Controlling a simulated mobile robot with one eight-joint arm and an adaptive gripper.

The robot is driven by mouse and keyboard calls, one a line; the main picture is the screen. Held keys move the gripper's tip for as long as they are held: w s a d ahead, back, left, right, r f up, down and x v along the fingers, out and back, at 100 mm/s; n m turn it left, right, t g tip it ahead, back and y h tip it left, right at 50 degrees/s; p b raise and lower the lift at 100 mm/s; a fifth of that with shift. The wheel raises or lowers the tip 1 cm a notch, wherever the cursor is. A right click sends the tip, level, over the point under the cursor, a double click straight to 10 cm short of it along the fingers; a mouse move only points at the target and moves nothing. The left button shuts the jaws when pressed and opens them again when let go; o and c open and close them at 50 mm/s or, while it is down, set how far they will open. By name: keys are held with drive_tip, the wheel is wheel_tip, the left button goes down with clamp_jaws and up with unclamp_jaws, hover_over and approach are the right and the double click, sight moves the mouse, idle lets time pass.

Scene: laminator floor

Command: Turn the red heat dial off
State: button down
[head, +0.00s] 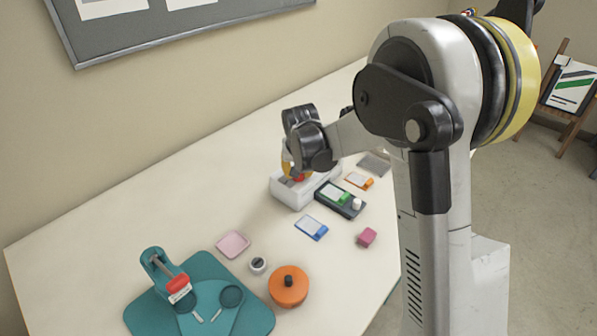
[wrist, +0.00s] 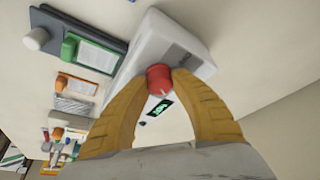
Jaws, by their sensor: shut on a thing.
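The red heat dial (wrist: 159,79) sits on the white laminator (wrist: 188,50), beside a small dark display with green marks (wrist: 160,107). In the wrist view my gripper (wrist: 160,82) has its two yellow fingers closed on the dial, one on each side. A pale pointer mark shows on the dial's face; its setting is too small to read. In the head view the laminator (head: 287,193) stands on the table, with my gripper (head: 290,168) over it and a bit of the red dial (head: 297,177) showing below the fingers.
A dark device with a green piece and white knob (head: 340,200) stands right beside the laminator. A pink block (head: 367,237), an orange round container (head: 288,287) and a teal press (head: 165,275) are toward the front.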

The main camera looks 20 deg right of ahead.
drive_tip(key=shift+n+y, duration=0.3)
drive_tip(key=shift+n, duration=0.3)
drive_tip(key=shift+f, duration=0.1)
drive_tip(key=c, duration=1.1)
unclamp_jaws()
drive_tip(key=shift+o, duration=0.2)
drive_tip(key=v, duration=1.2)
drive_tip(key=shift+s, duration=0.15)
